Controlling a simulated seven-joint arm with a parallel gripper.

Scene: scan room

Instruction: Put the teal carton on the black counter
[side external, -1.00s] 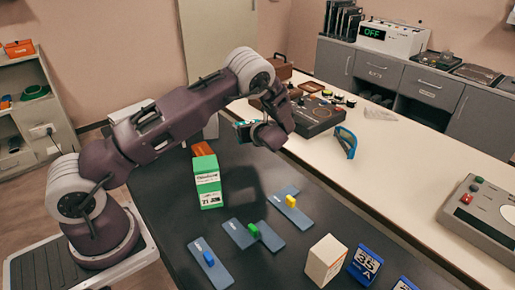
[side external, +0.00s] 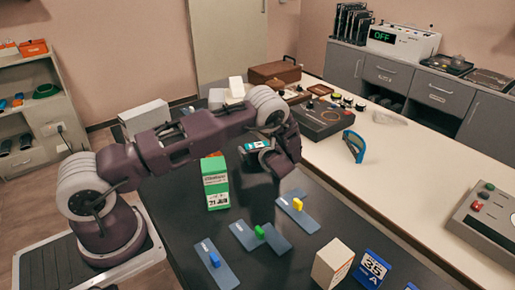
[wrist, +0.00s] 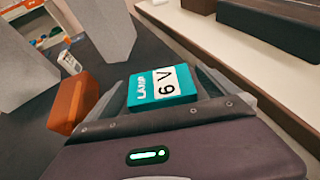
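In the side external view the teal carton (side external: 256,146) is held at the end of my gripper (side external: 262,152), above the far part of the black counter (side external: 300,262). It looks raised off the surface, but the exact gap is hard to tell. My gripper and wrist hide part of it.
A green carton (side external: 216,187) stands left of my gripper, with an orange box (wrist: 74,102) near it. Blue plates with yellow, green and blue blocks lie nearer. A cream box (side external: 331,264) and a blue box (side external: 370,268) stand front right. A pale bench (side external: 400,185) runs alongside.

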